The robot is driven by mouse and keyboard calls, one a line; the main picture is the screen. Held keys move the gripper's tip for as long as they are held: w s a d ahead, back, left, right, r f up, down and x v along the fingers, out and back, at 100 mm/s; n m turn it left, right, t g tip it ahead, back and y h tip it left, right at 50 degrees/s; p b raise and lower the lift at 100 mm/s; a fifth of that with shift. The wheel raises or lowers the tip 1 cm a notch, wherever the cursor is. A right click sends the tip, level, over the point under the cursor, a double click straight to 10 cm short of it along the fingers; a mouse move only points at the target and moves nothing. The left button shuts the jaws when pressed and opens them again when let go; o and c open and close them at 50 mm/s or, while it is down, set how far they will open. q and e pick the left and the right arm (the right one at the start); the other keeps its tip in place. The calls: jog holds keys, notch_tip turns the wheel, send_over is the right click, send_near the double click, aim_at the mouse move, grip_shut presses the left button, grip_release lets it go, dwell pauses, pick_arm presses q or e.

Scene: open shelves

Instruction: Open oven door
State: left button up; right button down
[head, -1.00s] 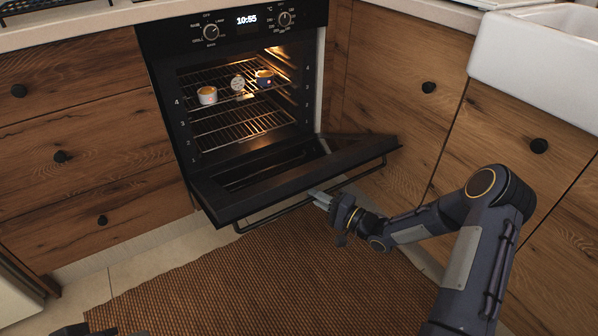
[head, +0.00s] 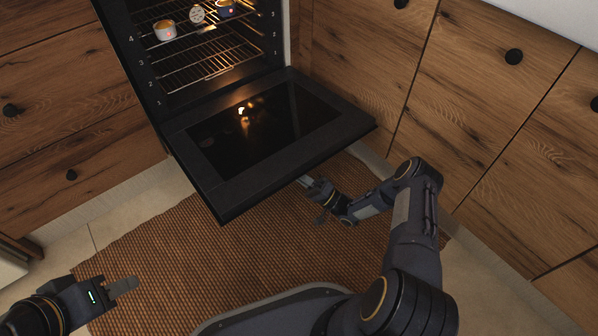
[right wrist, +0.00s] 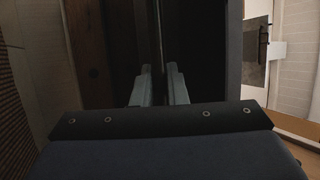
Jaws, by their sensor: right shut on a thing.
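The black oven door (head: 270,130) is folded far down and lies close to level in the head view, its dark glass facing up. My right gripper (head: 306,181) reaches under the door's front edge and is shut on the oven door handle. In the right wrist view, the handle (right wrist: 160,40) is a thin bar between the two fingers. The door hides most of the handle in the head view. The oven (head: 200,65) is lit inside. My left gripper (head: 124,287) is apart from the door at lower left, seen side-on, so its opening cannot be judged.
Wooden drawers (head: 60,130) flank the oven on the left, and wooden cabinets (head: 470,110) with black knobs on the right. A brown woven mat (head: 180,250) covers the floor in front.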

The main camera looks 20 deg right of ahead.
jog(key=shift+w+r, duration=0.1)
jog(key=shift+w, duration=0.15)
jog(key=c, duration=1.5)
grip_release()
jog(key=shift+a, duration=0.1)
jog(key=shift+o, duration=0.2)
jog(key=shift+s, duration=0.2)
jog(key=v, duration=0.8)
jog(key=shift+p, duration=0.45)
jog(key=shift+w, duration=0.1)
